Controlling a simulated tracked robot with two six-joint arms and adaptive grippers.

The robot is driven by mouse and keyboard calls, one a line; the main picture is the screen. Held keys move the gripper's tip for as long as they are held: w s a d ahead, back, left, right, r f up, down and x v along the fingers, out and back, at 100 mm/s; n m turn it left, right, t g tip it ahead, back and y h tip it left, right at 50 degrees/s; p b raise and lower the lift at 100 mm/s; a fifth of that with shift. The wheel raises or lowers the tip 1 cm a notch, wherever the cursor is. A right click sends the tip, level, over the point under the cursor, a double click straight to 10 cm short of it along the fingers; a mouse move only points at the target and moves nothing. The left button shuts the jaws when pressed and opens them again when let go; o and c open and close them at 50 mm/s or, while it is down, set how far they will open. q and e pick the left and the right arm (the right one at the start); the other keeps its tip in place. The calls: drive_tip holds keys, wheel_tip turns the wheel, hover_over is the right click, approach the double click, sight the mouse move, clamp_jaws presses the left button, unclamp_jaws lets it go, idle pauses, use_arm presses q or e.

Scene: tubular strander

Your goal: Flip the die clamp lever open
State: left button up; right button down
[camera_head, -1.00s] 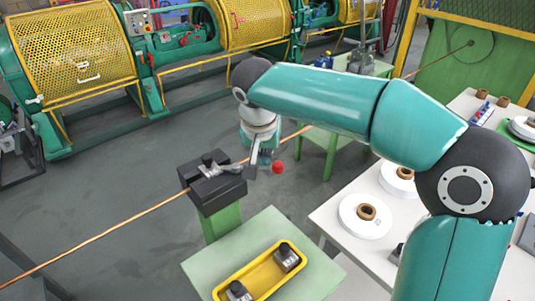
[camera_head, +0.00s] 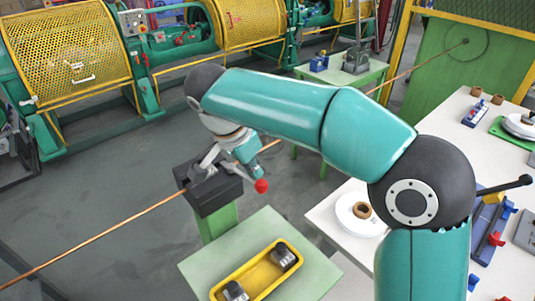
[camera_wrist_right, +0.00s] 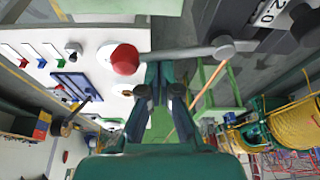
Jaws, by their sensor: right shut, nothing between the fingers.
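The die clamp is a black block (camera_head: 215,195) on a green post, with the copper-coloured wire running through it. Its grey lever (camera_wrist_right: 185,53) ends in a red knob (camera_head: 261,186), just right of the block in the head view. The knob (camera_wrist_right: 125,58) shows large in the right wrist view, with the lever running right to its pivot. My right gripper (camera_head: 254,170) is shut and empty, close above the knob. In the wrist view its fingertips (camera_wrist_right: 163,70) are at the lever beside the knob; I cannot tell whether they touch. My left gripper is out of view.
A yellow tray (camera_head: 218,294) with dark blocks lies on the green table (camera_head: 205,266) in front of the clamp. A white table (camera_head: 325,215) with a white spool (camera_head: 345,212) stands at right. Yellow-caged machinery (camera_head: 75,50) runs along the back.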

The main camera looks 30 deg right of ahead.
drive_tip(key=shift+s+a+m, duration=0.1)
drive_tip(key=shift+a+m, duration=0.2)
drive_tip(key=shift+m, duration=0.1)
drive_tip(key=shift+s+a, duration=0.3)
drive_tip(key=shift+a, duration=1.2)
wheel_tip(320, 180, up, 10)
drive_tip(key=d+p, duration=0.1)
